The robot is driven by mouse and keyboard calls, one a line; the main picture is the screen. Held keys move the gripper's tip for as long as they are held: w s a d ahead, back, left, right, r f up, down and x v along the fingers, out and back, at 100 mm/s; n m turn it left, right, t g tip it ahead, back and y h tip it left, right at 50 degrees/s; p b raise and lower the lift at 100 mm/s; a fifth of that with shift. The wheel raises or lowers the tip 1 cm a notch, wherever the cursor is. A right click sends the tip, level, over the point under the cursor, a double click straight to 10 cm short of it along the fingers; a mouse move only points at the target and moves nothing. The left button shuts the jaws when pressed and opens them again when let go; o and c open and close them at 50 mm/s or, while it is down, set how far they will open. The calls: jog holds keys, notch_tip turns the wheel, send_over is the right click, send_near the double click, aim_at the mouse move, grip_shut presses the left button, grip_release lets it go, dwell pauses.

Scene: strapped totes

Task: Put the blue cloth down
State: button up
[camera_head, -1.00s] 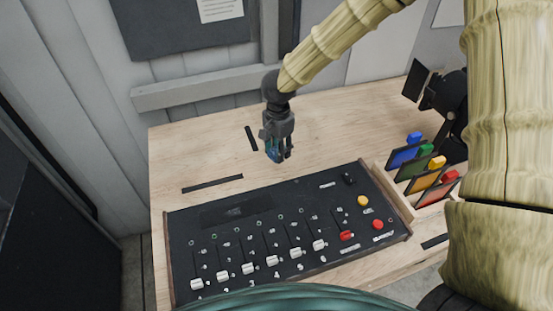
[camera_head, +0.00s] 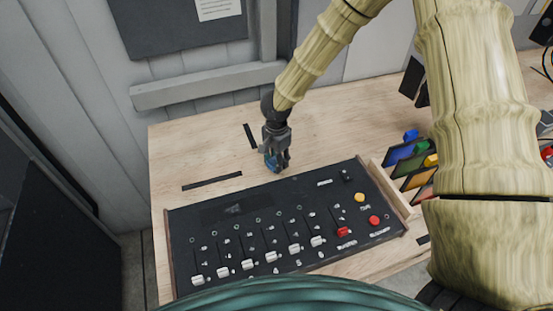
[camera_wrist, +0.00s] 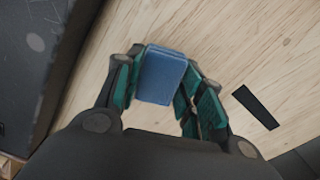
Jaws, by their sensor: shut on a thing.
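My gripper (camera_head: 275,165) is shut on the blue cloth (camera_head: 271,163), which looks like a small folded block. In the wrist view the cloth (camera_wrist: 161,75) sits between the teal-padded fingers of my gripper (camera_wrist: 168,88), with its far end showing past the tips. The gripper points down over the wooden table (camera_head: 335,130), just behind the black control panel's back edge. I cannot tell whether the cloth touches the table.
The black control panel (camera_head: 225,212) with sliders and buttons fills the table's front. A wooden rack with coloured cards (camera_head: 405,155) stands at the right, partly behind my arm. Black strips (camera_head: 212,181) lie on the wood. The table behind the panel is mostly clear.

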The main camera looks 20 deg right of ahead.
jog(key=o, duration=1)
jog(key=shift+f, duration=0.15)
notch_tip(320, 180, up, 12)
jog(key=b, duration=0.2)
jog(key=shift+b, duration=0.35)
